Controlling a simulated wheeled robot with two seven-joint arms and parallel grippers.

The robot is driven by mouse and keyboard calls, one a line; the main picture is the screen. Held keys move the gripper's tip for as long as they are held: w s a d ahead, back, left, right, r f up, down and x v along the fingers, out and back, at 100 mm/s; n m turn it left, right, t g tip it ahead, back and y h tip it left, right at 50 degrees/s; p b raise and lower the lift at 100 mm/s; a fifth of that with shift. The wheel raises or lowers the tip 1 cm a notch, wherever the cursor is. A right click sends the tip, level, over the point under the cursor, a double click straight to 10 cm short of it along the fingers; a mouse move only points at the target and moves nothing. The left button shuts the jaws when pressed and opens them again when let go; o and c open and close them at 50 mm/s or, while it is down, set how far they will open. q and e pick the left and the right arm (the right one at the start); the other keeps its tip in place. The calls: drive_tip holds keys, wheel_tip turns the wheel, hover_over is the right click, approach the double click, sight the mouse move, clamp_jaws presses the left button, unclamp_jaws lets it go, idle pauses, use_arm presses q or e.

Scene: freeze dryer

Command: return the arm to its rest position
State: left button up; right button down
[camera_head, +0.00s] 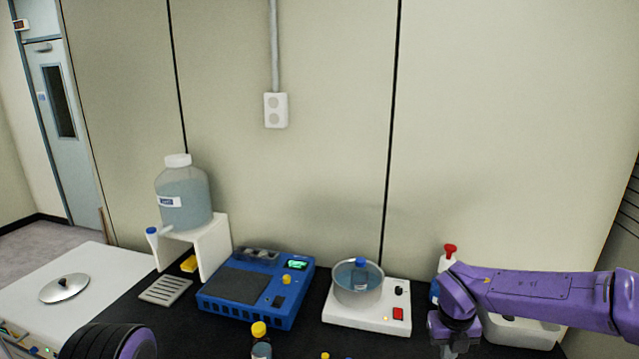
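My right arm (535,295) is purple and reaches in from the right edge over the bench. Its wrist is bent down at the bottom right of the head view. The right gripper (455,348) points down in front of the white hot plate's right side. Its fingertips are cut off by the bottom edge, so I cannot tell whether it is open or holding anything. Of my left arm only a dark, purple-edged rounded link (112,342) shows at the bottom left; the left gripper is not in view.
A black bench (170,322) carries a blue device (250,300), a white hot plate (365,318) with a metal pot (345,291) and blue-capped bottle (360,272), a yellow-capped bottle (261,347), and a large water jug (184,195) on a white stand. A red-topped bottle (447,259) stands behind my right wrist.

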drive_tip(key=s+d+f+n+t+h+b, duration=0.1)
drive_tip(key=s+f+n+t+h+b, duration=0.15)
drive_tip(key=s+f+n, duration=0.6)
drive_tip(key=s+d+f+n+t+h+b, duration=0.2)
drive_tip(key=s+f+n+h+b, duration=0.15)
drive_tip(key=f+n, duration=0.85)
use_arm(q)
wheel_tip(320, 180, down, 14)
drive_tip(key=b, duration=0.8)
drive_tip(key=shift+w, duration=0.3)
use_arm(e)
drive_tip(key=s+f+n+g+y, duration=0.1)
drive_tip(key=s+f+n, duration=0.4)
drive_tip(key=s+f, duration=0.3)
drive_tip(key=s+f+n+g+y, duration=0.1)
drive_tip(key=s+f+n, duration=0.4)
drive_tip(key=s, duration=0.8)
wheel_tip(320, 180, down, 3)
drive_tip(key=shift+a+f+y, duration=0.15)
drive_tip(key=shift+a+y, duration=0.15)
drive_tip(key=shift+y, duration=0.5)
use_arm(q)
drive_tip(key=shift+f, duration=0.1)
